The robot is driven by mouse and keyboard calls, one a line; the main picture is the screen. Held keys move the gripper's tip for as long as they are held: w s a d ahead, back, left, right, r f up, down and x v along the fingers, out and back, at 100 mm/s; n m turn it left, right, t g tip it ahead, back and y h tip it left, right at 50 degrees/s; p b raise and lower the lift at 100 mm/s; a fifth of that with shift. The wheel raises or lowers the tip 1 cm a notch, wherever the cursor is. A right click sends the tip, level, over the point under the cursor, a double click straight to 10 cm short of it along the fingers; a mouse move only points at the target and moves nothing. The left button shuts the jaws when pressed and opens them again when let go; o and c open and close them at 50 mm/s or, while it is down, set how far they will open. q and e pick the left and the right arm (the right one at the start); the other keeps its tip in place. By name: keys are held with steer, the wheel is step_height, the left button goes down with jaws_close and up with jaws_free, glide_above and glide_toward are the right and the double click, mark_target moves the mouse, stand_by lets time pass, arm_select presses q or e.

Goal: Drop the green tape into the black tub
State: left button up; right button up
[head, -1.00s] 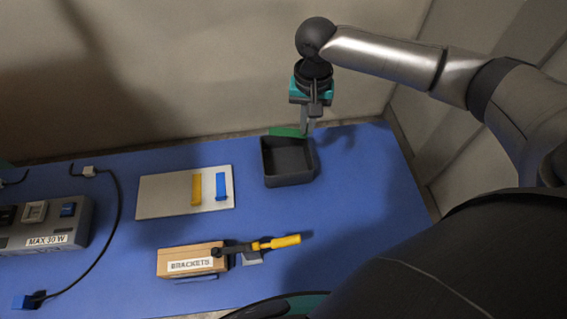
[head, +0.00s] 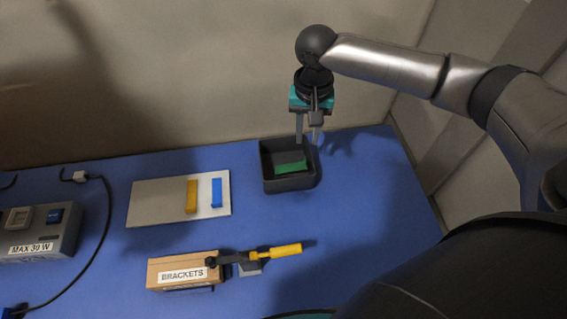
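The green tape (head: 291,167) lies inside the black tub (head: 289,184), towards its front right part. The tub stands on the blue table near the back edge. My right gripper (head: 308,141) is above the back right rim of the tub, with its two fingers apart and nothing between them. The tape is below and apart from the fingers. My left gripper is not in view.
A pale board (head: 160,203) with a yellow strip (head: 191,197) and a blue strip (head: 216,192) lies left of the tub. A BRACKETS box (head: 184,270) with a yellow-handled tool (head: 276,252) is in front. A grey console (head: 40,243) with a black cable stands at left.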

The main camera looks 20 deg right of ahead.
steer(key=shift+o, duration=0.6)
step_height(320, 180, up, 15)
steer(key=p, duration=0.1)
steer(key=shift+r, duration=0.15)
stand_by(0.3)
